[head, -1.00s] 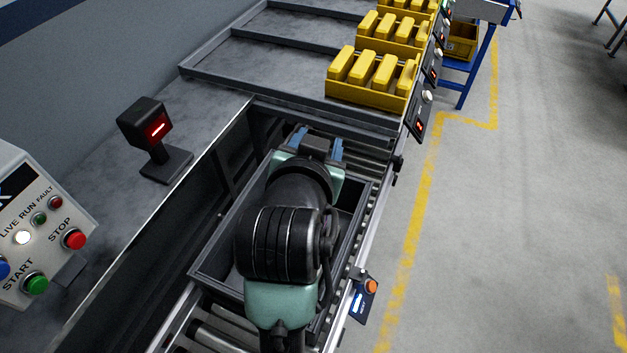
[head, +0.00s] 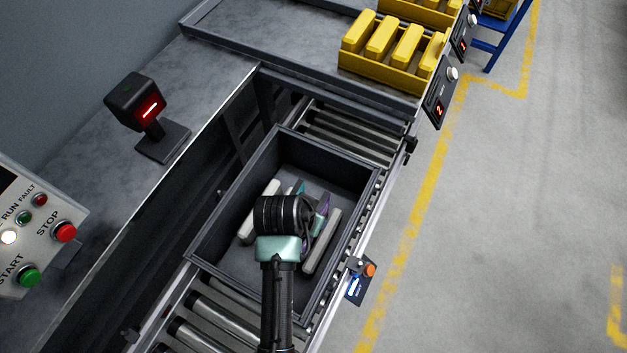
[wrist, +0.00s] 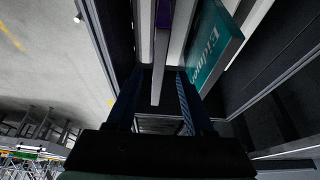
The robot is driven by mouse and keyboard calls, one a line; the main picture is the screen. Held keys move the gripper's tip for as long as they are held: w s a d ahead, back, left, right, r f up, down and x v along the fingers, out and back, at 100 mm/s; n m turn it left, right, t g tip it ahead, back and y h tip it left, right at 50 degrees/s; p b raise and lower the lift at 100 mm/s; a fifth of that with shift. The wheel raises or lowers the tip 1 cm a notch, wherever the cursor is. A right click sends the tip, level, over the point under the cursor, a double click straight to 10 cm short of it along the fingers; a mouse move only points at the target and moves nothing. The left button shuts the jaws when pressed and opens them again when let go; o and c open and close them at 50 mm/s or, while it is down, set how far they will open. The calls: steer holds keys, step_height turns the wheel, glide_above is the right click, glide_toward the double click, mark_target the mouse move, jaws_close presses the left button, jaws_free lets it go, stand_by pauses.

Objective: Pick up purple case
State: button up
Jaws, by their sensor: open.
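The purple case (head: 321,212) lies in the dark grey bin (head: 351,170) among other items, right of my wrist in the head view, which partly covers it. A small purple part (wrist: 165,12) shows at the top edge of the wrist view, just beyond the fingers. My gripper (wrist: 159,72) is open, with its two blue fingers spread. A thin grey bar shape shows between them in the wrist view; I cannot tell whether anything touches the fingers. In the head view the fingers are hidden behind my arm.
A teal box (wrist: 213,45) lies close right of the purple part. Pale grey cases (head: 322,241) lie on both sides in the bin. The bin walls surround my gripper. The bin sits on rollers (head: 345,135). A scanner (head: 137,101) stands at left, yellow boxes (head: 380,72) beyond.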

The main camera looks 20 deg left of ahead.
steer(key=x, duration=0.5)
steer(key=shift+d, duration=0.1)
steer(key=shift+f, duration=0.25)
stand_by(0.5)
steer(key=shift+c, duration=0.3)
jaws_close()
stand_by(1.1)
